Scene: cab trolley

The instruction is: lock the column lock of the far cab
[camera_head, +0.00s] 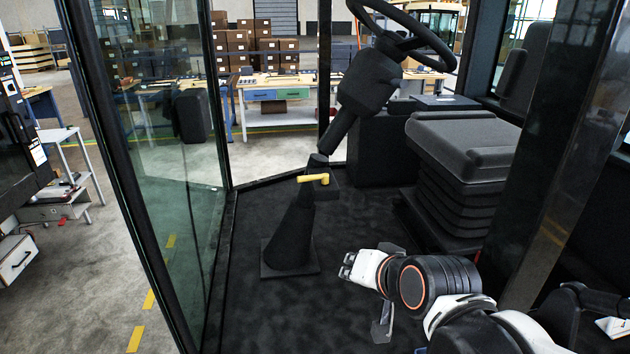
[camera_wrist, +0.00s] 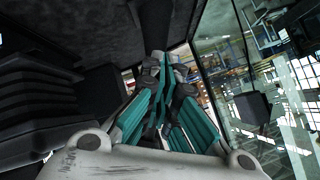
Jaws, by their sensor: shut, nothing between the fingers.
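The steering column (camera_head: 292,225) stands on the cab floor, with the steering wheel (camera_head: 412,42) at its tilted top. The column lock is a yellow lever (camera_head: 313,178) at the joint partway up the column, and it lies roughly sideways. My gripper (camera_head: 347,266) is inside the cab, low and to the right of the column base, apart from the lever. In the wrist view my gripper (camera_wrist: 162,62) is shut with its fingers together and nothing between them. The lever cannot be made out in the wrist view.
The black seat (camera_head: 462,145) stands right of the column, and it also shows at the left of the wrist view (camera_wrist: 45,100). A glass door panel (camera_head: 150,150) is on the left. A dark cab pillar (camera_head: 560,130) stands at right. The floor (camera_head: 350,215) between column and seat is clear.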

